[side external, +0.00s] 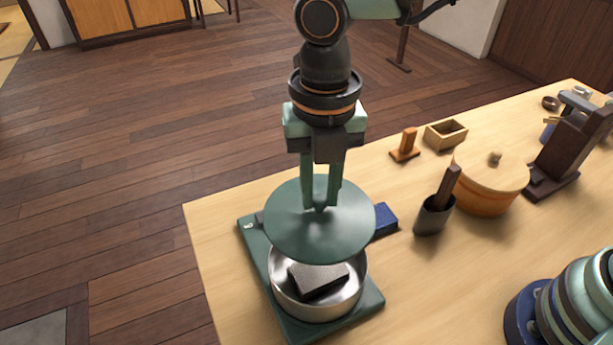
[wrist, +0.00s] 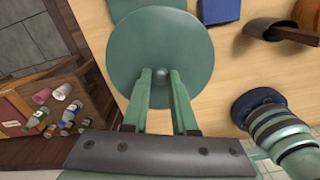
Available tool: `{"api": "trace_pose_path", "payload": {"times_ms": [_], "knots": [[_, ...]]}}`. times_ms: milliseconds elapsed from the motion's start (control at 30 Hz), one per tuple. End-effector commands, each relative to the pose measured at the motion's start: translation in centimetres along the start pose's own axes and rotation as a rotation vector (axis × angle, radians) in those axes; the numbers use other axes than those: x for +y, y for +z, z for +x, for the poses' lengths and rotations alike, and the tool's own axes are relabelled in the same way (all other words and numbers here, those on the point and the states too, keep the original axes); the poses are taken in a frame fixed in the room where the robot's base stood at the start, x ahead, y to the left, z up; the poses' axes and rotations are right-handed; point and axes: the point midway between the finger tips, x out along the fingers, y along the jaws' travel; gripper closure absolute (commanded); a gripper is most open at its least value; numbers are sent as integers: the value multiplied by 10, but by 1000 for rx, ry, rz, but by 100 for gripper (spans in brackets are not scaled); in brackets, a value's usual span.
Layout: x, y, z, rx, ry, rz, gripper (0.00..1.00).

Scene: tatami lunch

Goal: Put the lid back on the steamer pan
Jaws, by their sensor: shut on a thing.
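The lid (side external: 290,235) is a flat green disc with a small knob at its centre. My gripper (side external: 320,205) is shut on the lid's knob, pointing down, and holds the lid above the steamer pan. The steamer pan (side external: 287,301) is a round silver pan on a green board (side external: 256,258). A dark-topped block (side external: 318,280) lies inside the pan. The lid hangs over the pan's far part, and the near part of the pan's opening shows. In the wrist view the lid (wrist: 160,40) fills the upper middle, between and beyond my gripper's fingers (wrist: 160,80), and hides the pan.
A blue block (side external: 385,221) lies right of the lid. A dark cup (side external: 433,216) with a brown stick, an orange pot (side external: 490,190), a wooden box (side external: 446,134) and a small wooden stand (side external: 405,147) stand to the right.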

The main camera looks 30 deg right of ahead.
Motion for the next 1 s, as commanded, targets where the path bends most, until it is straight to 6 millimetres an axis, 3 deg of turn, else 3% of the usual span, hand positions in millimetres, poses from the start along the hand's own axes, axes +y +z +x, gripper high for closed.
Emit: {"api": "trace_pose_path", "payload": {"times_ms": [100,200,1000], "knots": [[3,-17,3,-1,2,-36,100],[3,-22,5,-1,1,-45,100],[3,-22,64,0,0,-45,100]]}}
